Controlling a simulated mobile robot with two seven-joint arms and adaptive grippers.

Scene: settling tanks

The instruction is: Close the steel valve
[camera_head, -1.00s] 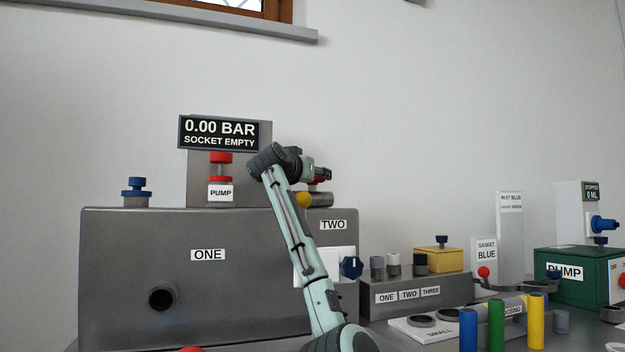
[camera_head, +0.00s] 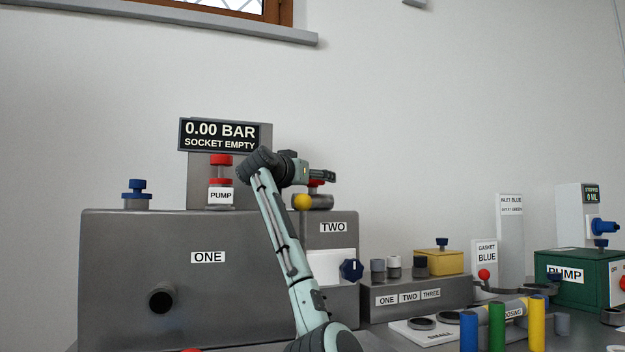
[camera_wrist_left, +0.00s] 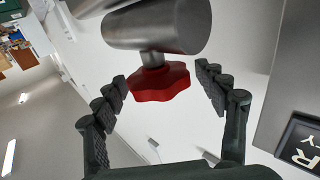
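The steel valve is a grey steel cylinder (camera_head: 322,201) with a red lobed knob (camera_head: 316,183), at the top of the tank marked TWO. A yellow ball (camera_head: 302,202) is at the cylinder's left end. In the left wrist view the red knob (camera_wrist_left: 160,84) is on a short stem under the steel cylinder (camera_wrist_left: 165,28). My left gripper (camera_wrist_left: 161,76) is open, with one finger on each side of the knob and gaps showing on both sides. In the head view my left gripper (camera_head: 324,176) is beside the knob and partly hides it. My right gripper is not in view.
The display (camera_head: 221,134) reads 0.00 BAR and SOCKET EMPTY, left of my wrist. A red-capped PUMP part (camera_head: 220,180) and a blue valve (camera_head: 136,193) stand on tank ONE (camera_head: 120,260). A blue knob (camera_head: 351,270) is below right. The wall area above is clear.

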